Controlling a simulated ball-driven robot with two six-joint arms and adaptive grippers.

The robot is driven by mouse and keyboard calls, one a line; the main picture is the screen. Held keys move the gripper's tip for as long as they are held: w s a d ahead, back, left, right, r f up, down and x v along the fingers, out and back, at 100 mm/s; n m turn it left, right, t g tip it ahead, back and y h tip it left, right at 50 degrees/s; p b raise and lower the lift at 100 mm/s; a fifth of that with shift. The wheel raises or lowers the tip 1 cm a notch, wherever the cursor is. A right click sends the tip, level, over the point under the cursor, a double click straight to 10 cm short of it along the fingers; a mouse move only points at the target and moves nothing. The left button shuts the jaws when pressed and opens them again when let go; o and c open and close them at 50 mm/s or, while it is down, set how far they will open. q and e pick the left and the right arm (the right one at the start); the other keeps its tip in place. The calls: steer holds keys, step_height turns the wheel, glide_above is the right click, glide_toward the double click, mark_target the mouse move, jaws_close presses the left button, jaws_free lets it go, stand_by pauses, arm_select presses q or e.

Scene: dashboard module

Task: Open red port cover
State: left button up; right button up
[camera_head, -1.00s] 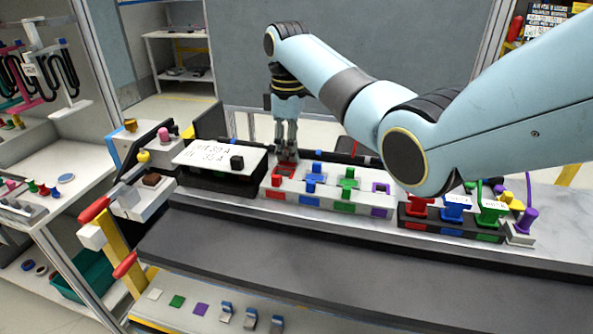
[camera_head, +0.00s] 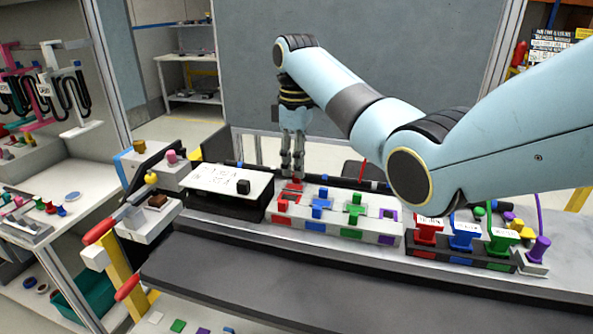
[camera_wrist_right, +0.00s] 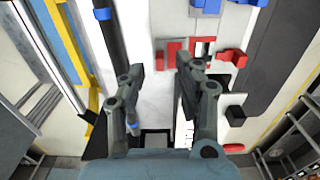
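The red port cover (camera_head: 291,187) is at the left end of a light block with red, blue, green and purple ports. In the right wrist view, a flat red piece (camera_wrist_right: 173,51) lies just beyond the fingertips, beside a red-edged slot (camera_wrist_right: 203,47) and a red knob (camera_wrist_right: 235,57). I cannot tell how far the cover is open. My right gripper (camera_head: 292,172) points down, directly above the red port. In the right wrist view its fingers (camera_wrist_right: 160,68) are apart with nothing visible between them. My left gripper is not in view.
A blue cover (camera_head: 321,203) and green cover (camera_head: 355,207) sit to the right on the same block. A black box with a white labelled top (camera_head: 230,181) stands close on the left. Red, blue and green plugs (camera_head: 465,236) stand to the right. A dark strip runs in front.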

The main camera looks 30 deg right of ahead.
step_height(320, 180, up, 5)
steer(key=shift+f, duration=0.1)
stand_by(0.6)
